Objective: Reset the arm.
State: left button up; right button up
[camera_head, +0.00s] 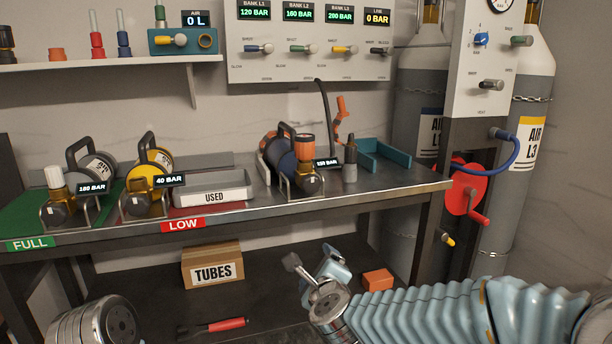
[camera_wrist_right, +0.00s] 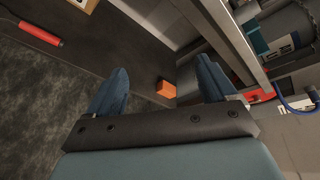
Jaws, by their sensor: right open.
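My right arm comes in from the lower right in the head view. Its gripper (camera_head: 316,268) hangs in front of the bench, below the bench's front edge. In the right wrist view the two blue fingers of that gripper (camera_wrist_right: 162,84) stand wide apart with nothing held between them. An orange block (camera_wrist_right: 165,89) shows in the gap, but lies farther off on the dark lower surface. My left gripper does not show.
The bench (camera_head: 360,190) carries cylinders, a grey USED tray (camera_head: 213,201) and a teal holder (camera_head: 384,158). Below are a TUBES box (camera_head: 212,267), a red-handled tool (camera_head: 226,325) and the orange block (camera_head: 377,279). A red reel (camera_head: 466,189) and tall tanks (camera_head: 510,200) stand right.

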jog(key=s+d+f+n+g, duration=0.2)
jog(key=f+n, duration=0.2)
jog(key=f, duration=0.6)
jog(key=s+d+f+n+g+y, duration=0.15)
jog(key=f+n, duration=0.25)
jog(key=f, duration=0.5)
jog(key=s+d+f+n+g+h, duration=0.1)
jog(key=s+d+f+n+g, duration=0.2)
jog(key=f, duration=0.7)
jog(key=s+d+f+n+g+y, duration=0.1)
jog(key=s+f+n+g, duration=0.2)
jog(key=s, duration=0.7)
jog(key=s+d+f+n+g+y, duration=0.1)
jog(key=s+f+n+g, duration=0.3)
jog(key=s+f+n, duration=0.3)
notch_tip(320, 180, down, 5)
jog(key=s, duration=0.2)
jog(key=shift+s+d+n, duration=0.2)
jog(key=shift+s+n, duration=0.2)
jog(key=shift+f, duration=0.1)
